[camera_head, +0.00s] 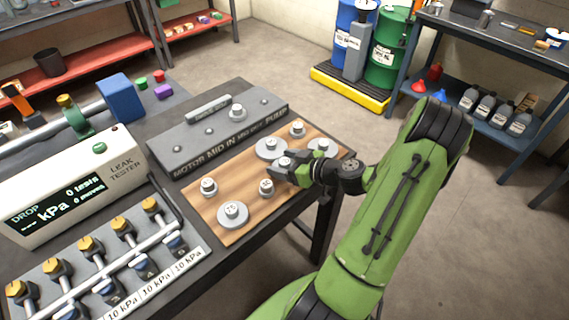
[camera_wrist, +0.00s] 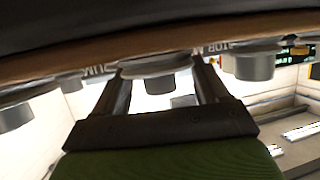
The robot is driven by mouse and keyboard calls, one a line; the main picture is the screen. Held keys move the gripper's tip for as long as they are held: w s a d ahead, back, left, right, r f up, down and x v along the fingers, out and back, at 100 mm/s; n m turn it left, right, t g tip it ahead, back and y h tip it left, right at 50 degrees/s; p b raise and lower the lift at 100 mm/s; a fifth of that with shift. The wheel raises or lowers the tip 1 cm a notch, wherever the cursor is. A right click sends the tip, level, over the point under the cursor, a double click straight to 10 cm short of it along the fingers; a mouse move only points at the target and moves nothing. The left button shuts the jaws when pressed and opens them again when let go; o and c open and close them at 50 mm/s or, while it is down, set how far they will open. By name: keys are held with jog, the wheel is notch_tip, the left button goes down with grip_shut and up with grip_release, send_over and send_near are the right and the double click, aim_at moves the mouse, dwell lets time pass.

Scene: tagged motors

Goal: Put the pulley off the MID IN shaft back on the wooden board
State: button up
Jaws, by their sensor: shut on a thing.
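The wooden board (camera_head: 212,203) lies on the table with several grey pulleys standing on it. My gripper (camera_head: 283,170) is over the board's right half, shut on a grey pulley (camera_head: 284,162), low and close to the surface. In the wrist view the held pulley (camera_wrist: 155,66) sits between the two dark fingers, right against the board's brown edge (camera_wrist: 110,50). I cannot tell if it bears on the board. The grey block (camera_head: 165,150) behind is labelled MOTOR, MID IN, MID OUT, PUMP. One pulley (camera_head: 238,113) is on it, apparently above MID OUT; the MID IN spot looks bare.
Large pulleys stand close to my gripper: one behind left (camera_head: 271,148), one behind right (camera_head: 322,147). A small pulley (camera_head: 266,186) stands just left of it. A leak tester (camera_head: 75,190) and a valve row (camera_head: 120,245) occupy the table's left.

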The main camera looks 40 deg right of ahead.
jog(key=shift+f+b, duration=0.2)
jog(key=shift+b, duration=0.1)
jog(key=o, duration=1.1)
jog(key=shift+r, duration=0.1)
jog(key=shift+o, duration=0.2)
